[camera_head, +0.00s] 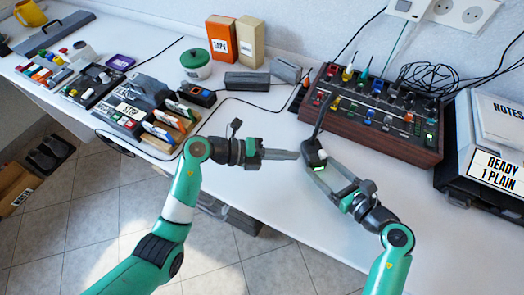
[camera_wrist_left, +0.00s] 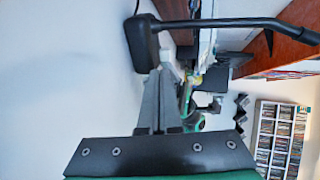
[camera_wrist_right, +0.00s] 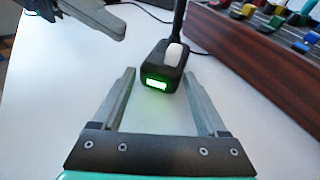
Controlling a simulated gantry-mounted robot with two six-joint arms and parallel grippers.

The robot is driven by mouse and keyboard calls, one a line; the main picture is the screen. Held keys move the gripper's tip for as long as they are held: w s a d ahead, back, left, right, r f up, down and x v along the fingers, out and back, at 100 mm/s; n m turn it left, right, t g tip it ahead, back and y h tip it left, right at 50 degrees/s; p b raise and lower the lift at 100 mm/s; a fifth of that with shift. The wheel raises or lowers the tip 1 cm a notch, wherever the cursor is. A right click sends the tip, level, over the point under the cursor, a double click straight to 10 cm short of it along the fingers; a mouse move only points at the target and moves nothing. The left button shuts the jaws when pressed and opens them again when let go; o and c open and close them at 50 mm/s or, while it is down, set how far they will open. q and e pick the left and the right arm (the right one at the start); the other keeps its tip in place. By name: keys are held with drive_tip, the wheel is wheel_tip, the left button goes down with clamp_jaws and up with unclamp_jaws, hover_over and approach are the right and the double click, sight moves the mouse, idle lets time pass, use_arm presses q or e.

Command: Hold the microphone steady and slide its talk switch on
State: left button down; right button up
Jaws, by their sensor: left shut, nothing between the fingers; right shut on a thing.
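The microphone is a black base (camera_head: 314,154) with a thin dark neck rising from it, at the front middle of the table. In the right wrist view the base (camera_wrist_right: 160,72) shows a pale talk switch (camera_wrist_right: 174,55) on top and a lit green light on its near face. My right gripper (camera_head: 312,166) is shut on the base, one finger on each side. My left gripper (camera_head: 295,155) is shut and empty, its tips just left of the base. In the left wrist view the base (camera_wrist_left: 142,42) is close beyond its fingers; contact cannot be told.
A wooden-sided mixer (camera_head: 375,135) with coloured knobs stands behind and right of the microphone. A printer-like box (camera_head: 462,165) is farther right. Boxes and a grey case (camera_head: 247,81) lie behind, and a file rack (camera_head: 165,130) is to the left. The table's front edge is close.

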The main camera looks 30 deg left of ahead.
use_arm(q)
drive_tip(key=v, duration=0.7)
drive_tip(key=shift+s+a+r, duration=0.15)
drive_tip(key=shift+s+a, duration=0.05)
drive_tip(key=shift+a, duration=0.1)
use_arm(e)
drive_tip(key=o, duration=0.9)
drive_tip(key=shift+d, duration=0.15)
